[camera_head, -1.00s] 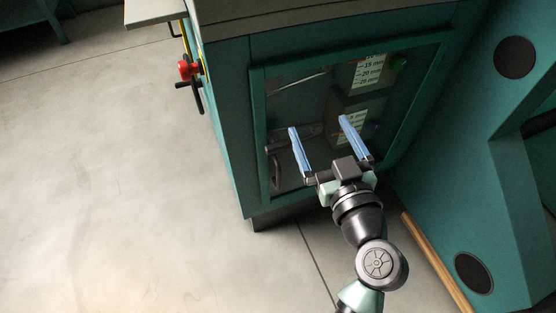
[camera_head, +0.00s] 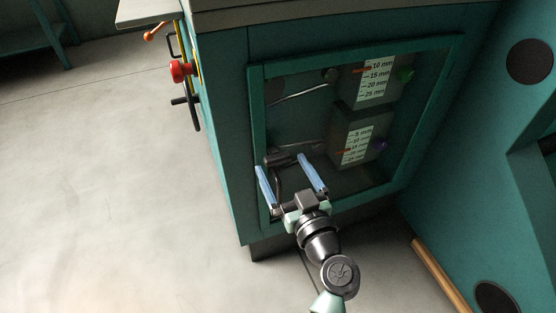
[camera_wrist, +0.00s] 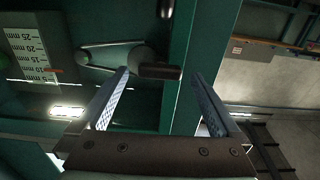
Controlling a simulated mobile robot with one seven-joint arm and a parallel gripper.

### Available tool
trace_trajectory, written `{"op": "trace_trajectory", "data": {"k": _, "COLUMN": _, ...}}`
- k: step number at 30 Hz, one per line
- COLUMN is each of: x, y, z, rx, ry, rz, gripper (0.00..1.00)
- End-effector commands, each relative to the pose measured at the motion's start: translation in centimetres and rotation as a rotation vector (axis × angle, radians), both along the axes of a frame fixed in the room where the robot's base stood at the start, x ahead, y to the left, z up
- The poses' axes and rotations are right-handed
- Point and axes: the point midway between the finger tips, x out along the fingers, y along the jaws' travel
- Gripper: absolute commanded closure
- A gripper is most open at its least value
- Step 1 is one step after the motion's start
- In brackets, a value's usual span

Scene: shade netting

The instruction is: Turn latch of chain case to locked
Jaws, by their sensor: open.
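The chain case is the teal cabinet front with a framed window (camera_head: 254,110). A short black grip, which looks like the latch (camera_head: 284,159), is near the window's lower left. It also shows as a dark bar in the wrist view (camera_wrist: 158,71), lying crosswise between the fingertips. My gripper (camera_head: 280,162) is open, with its blue fingers on either side of this grip. I see no clear contact. A dark curved handle (camera_head: 278,184) shows partly behind the fingers. Whether the latch is locked cannot be told.
Two millimetre scales (camera_head: 376,78) (camera_head: 358,145) show in the window, with a green knob (camera_head: 405,75) and a purple knob (camera_head: 381,145). A red knob (camera_head: 180,71) is on the cabinet's left side. A teal panel (camera_head: 500,130) stands to the right. The floor at left (camera_head: 110,200) is clear.

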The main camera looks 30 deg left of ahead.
Motion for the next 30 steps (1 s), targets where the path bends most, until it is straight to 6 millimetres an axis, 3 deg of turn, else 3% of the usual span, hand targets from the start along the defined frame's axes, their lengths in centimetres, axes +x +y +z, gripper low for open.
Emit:
{"op": "trace_trajectory", "data": {"k": 7, "x": 1.9, "y": 2.4, "z": 0.0, "rx": -0.001, "ry": -0.001, "rz": 0.001, "gripper": 0.0}}
{"op": "trace_trajectory", "data": {"k": 18, "x": 2.2, "y": 2.8, "z": 0.0, "rx": -0.001, "ry": 0.0, "rz": -0.001, "gripper": 0.0}}
{"op": "trace_trajectory", "data": {"k": 30, "x": 2.2, "y": 2.8, "z": 0.0, "rx": -0.001, "ry": 0.001, "rz": -0.001, "gripper": 0.72}}
